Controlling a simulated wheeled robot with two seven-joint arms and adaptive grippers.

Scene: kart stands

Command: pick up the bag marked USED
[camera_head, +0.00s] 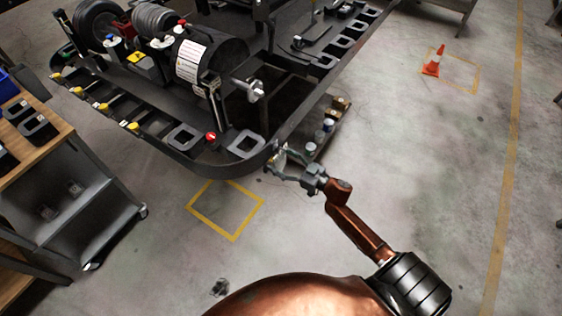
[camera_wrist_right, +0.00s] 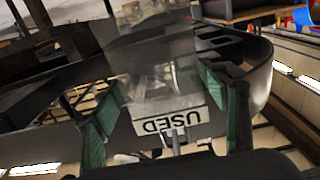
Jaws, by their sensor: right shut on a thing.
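The bag marked USED is a clear, see-through bag (camera_wrist_right: 158,68) with a white label (camera_wrist_right: 172,121) that reads USED upside down in the right wrist view. It sits between the green-lined fingers of my right gripper (camera_wrist_right: 163,118), which is shut on it. In the head view my right gripper (camera_head: 280,161) is at the near right corner of the black kart stand (camera_head: 185,165). The bag is too small and see-through to make out clearly there. My left gripper is not in view.
The stand's raised rim (camera_head: 275,150) is close to my right gripper. Small bottles (camera_head: 327,126) stand just beyond it. A wooden-topped cart (camera_head: 50,128) is at the left, and an orange cone (camera_head: 433,62) is on the floor. Open floor lies right of the stand.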

